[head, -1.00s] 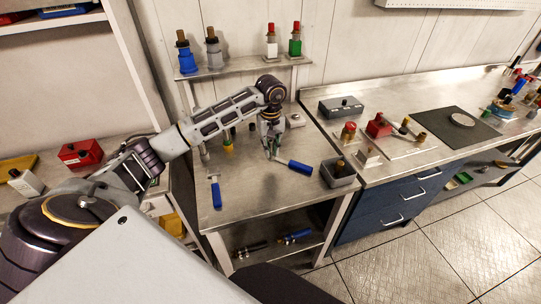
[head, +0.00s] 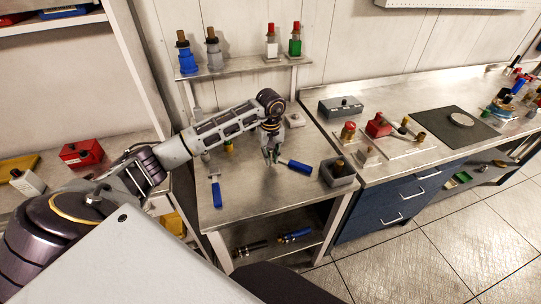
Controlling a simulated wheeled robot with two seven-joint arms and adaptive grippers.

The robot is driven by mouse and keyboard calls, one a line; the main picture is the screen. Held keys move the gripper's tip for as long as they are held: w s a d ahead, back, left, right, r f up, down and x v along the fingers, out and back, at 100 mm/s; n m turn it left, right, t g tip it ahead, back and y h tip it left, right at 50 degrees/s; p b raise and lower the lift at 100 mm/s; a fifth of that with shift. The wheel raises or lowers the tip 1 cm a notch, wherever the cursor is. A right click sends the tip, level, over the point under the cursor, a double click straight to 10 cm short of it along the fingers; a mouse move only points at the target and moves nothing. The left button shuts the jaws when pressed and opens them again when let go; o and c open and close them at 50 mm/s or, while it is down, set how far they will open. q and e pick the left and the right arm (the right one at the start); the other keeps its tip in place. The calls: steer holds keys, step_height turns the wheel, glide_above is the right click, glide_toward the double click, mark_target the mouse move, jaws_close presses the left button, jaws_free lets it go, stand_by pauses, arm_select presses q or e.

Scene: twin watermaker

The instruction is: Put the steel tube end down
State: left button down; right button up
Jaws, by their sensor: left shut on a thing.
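My left gripper (head: 270,159) points down low over the steel worktop (head: 250,190) of the middle bench. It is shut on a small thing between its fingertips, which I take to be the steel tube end. The piece is too small and too hidden by the fingers to make out its shape, or whether it touches the worktop. A blue-handled tool (head: 297,166) lies just right of the fingertips. My right gripper is not in view.
Another blue-handled tool (head: 217,192) lies at the worktop's left. A raised shelf (head: 245,67) behind carries several capped fittings. The front middle of the worktop is clear.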

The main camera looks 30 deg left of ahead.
arm_select(q)
steer(key=shift+f, duration=0.15)
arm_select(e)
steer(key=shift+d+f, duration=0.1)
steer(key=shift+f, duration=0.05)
arm_select(q)
steer(key=c, duration=1.4)
jaws_free()
steer(key=shift+o, duration=0.2)
steer(key=shift+r, duration=0.35)
step_height(320, 180, up, 9)
steer(key=shift+r+b, duration=0.1)
steer(key=shift+b, duration=0.75)
steer(key=shift+r, duration=1.2)
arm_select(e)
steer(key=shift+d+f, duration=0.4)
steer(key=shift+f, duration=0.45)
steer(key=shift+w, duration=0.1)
